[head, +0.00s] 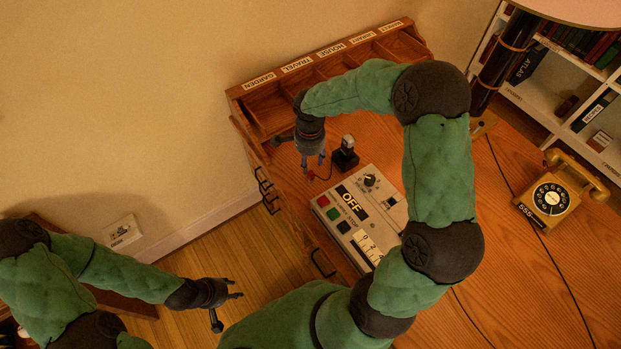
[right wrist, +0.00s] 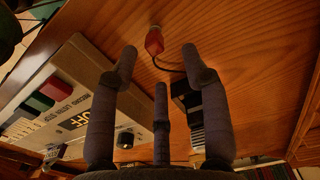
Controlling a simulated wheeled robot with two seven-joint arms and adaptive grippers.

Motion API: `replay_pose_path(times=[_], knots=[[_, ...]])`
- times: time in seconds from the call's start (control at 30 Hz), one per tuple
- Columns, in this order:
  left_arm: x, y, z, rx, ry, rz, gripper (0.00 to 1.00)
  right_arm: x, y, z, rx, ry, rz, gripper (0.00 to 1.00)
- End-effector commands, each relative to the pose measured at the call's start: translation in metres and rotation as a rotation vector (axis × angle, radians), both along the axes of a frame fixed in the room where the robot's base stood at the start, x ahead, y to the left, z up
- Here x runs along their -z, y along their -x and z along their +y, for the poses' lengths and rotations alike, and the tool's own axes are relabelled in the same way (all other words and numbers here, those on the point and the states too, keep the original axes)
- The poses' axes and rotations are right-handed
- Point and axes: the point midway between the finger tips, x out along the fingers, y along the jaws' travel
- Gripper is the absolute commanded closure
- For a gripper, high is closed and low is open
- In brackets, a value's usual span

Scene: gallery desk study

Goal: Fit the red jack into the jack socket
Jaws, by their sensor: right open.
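The red jack (right wrist: 154,42) lies on the wooden desk in the right wrist view, with a thin dark cable running from it. My right gripper (head: 313,165) is open and empty above the desk; in the right wrist view its fingertips (right wrist: 160,60) are spread, with the jack showing beyond and between them, apart from them. My left gripper (head: 237,290) is open and empty, off the desk's left side over the floor. A grey recorder unit (head: 338,197) with an OFF label stands near the right gripper. I cannot make out the jack socket for certain.
A small black device (head: 345,153) stands just right of the right gripper; it also shows in the right wrist view (right wrist: 181,90). A labelled wooden pigeonhole rack (head: 250,107) lines the back. A yellow telephone (head: 556,192) is at right. The desk between is mostly clear.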

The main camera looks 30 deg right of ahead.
Motion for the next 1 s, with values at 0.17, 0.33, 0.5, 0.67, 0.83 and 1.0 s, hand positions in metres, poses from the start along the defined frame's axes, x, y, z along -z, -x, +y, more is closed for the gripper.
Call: replay_pose_path(times=[0.17, 0.33, 0.5, 0.67, 0.83, 1.0], knots=[[0.005, 0.001, 0.000, 0.000, 0.000, 0.001, 0.60, 0.017, 0.000, 0.000, 0.000, -0.001, 0.000, 0.53], [0.011, 0.001, 0.000, 0.000, 0.000, 0.001, 0.60, 0.030, 0.003, 0.001, 0.001, -0.001, 0.002, 0.53], [0.021, 0.001, 0.000, 0.001, 0.000, 0.002, 0.60, 0.055, 0.007, 0.001, 0.000, -0.001, 0.003, 0.53], [0.024, 0.001, 0.000, 0.001, 0.000, 0.002, 0.60, 0.067, 0.007, 0.001, 0.000, -0.001, 0.000, 0.53], [0.023, 0.001, 0.000, 0.001, 0.000, 0.002, 0.60, 0.066, 0.006, 0.001, 0.000, -0.001, -0.001, 0.53], [0.023, 0.001, 0.000, 0.000, 0.000, 0.001, 0.60, 0.066, 0.006, 0.001, 0.000, -0.001, -0.001, 0.95]])
